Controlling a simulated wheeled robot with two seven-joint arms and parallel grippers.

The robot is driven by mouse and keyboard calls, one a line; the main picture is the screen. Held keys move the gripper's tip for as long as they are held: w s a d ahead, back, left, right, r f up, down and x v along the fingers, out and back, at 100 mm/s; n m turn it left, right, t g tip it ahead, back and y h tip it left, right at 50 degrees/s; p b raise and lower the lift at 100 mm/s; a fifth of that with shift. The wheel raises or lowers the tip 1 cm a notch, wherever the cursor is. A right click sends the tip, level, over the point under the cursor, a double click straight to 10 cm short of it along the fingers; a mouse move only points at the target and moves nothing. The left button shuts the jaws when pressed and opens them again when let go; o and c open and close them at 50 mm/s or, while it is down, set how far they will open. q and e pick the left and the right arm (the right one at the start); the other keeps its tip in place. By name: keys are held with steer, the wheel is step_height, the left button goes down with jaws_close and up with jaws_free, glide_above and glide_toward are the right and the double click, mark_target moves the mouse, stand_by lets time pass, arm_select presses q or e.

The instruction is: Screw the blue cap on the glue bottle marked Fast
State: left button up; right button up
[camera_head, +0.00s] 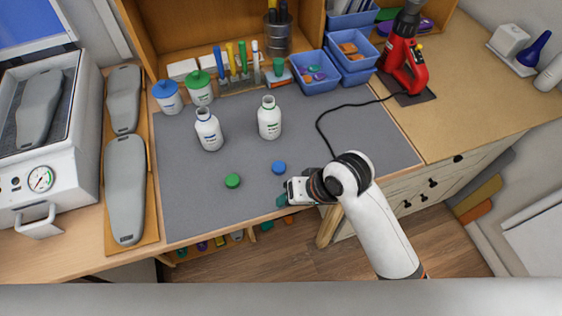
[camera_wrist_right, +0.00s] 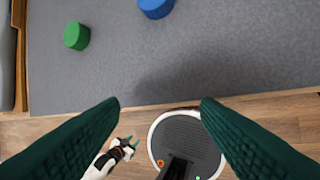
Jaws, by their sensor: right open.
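The loose blue cap (camera_head: 279,167) lies on the grey mat near its front edge; it also shows at the top of the right wrist view (camera_wrist_right: 155,5). Two uncapped white bottles stand upright behind it: one with a blue-looking label (camera_head: 209,131), one with a green-looking label (camera_head: 269,119). The label words are too small to read. My right gripper (camera_head: 283,200) is open and empty at the mat's front edge, just in front of the blue cap; its dark green fingers (camera_wrist_right: 160,102) are wide apart. What seems my left gripper (camera_wrist_right: 130,142) shows small and low in the wrist view.
A loose green cap (camera_head: 232,180) lies left of the blue one, also in the wrist view (camera_wrist_right: 76,36). Behind stand a blue-topped pot (camera_head: 167,98) and a green-topped pot (camera_head: 199,88). A red tool (camera_head: 402,65) trails a black cable across the mat's right side.

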steer(key=shift+g, duration=0.3)
steer(key=w+a+r, duration=0.2)
steer(key=a, duration=0.1)
steer(key=shift+w+a+r, duration=0.1)
steer(key=shift+a, duration=0.05)
steer(key=shift+g+h, duration=0.6)
steer(key=w+a+r, duration=0.2)
steer(key=w, duration=0.1)
steer(key=shift+w+a+r, duration=0.15)
steer(key=shift+w+r, duration=0.1)
steer(key=shift+r, duration=0.15)
steer(key=w+d+r+m+h, duration=0.1)
steer(key=w+r+m+h, duration=0.2)
steer(key=w+r, duration=0.2)
steer(key=shift+d+r, duration=0.15)
steer(key=shift+d, duration=0.2)
steer(key=p, duration=0.1)
glide_above(279, 166)
step_height(279, 166, down, 6)
steer(key=shift+f, duration=0.45)
